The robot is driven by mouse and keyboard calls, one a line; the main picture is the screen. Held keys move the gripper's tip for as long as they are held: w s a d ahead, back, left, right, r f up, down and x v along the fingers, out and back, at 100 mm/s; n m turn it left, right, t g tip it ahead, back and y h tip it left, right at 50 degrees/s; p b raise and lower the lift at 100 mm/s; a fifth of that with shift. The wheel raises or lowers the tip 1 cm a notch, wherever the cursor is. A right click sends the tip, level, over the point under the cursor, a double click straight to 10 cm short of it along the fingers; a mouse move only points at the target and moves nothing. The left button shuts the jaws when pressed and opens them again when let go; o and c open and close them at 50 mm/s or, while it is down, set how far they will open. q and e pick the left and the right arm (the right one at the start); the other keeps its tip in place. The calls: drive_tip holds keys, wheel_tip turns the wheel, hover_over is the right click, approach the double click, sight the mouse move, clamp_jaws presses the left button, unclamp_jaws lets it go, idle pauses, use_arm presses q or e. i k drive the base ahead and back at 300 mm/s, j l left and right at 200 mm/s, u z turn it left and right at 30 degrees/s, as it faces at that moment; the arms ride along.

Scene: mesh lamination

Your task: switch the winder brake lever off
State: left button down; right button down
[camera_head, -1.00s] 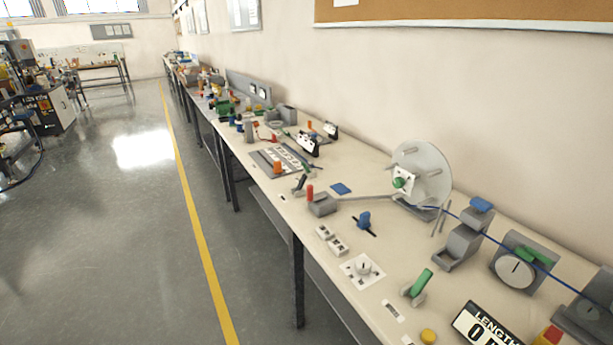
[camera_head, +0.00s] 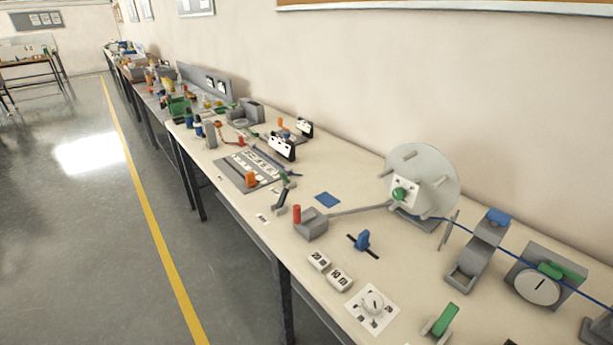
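The winder looks to be the white round disc (camera_head: 440,170) with pegs and a green hub knob (camera_head: 399,194), standing on the bench by the wall. A grey block (camera_head: 311,224) with an upright red handle (camera_head: 297,214) stands left of it, and a thin grey bar runs from the block toward the disc. A green-handled lever (camera_head: 443,320) leans on a grey base at the front edge. A small dark lever (camera_head: 282,199) stands left of the red handle. No readable label shows which is the brake lever. Neither gripper is in view.
A blue cable runs right from the disc. Open floor (camera_head: 85,250) lies left of the bench.

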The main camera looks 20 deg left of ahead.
sight(282, 199)
drive_tip(key=i+j, duration=0.15)
drive_tip(key=j, duration=0.2)
drive_tip(key=i+j+z, duration=0.1)
drive_tip(key=j, duration=0.3)
drive_tip(key=i+j, duration=0.4)
drive_tip(key=j, duration=0.35)
drive_tip(key=i+j+z, duration=0.1)
drive_tip(key=j, duration=0.3)
drive_tip(key=i+j, duration=0.15)
drive_tip(key=j, duration=0.2)
drive_tip(key=i+z, duration=0.05)
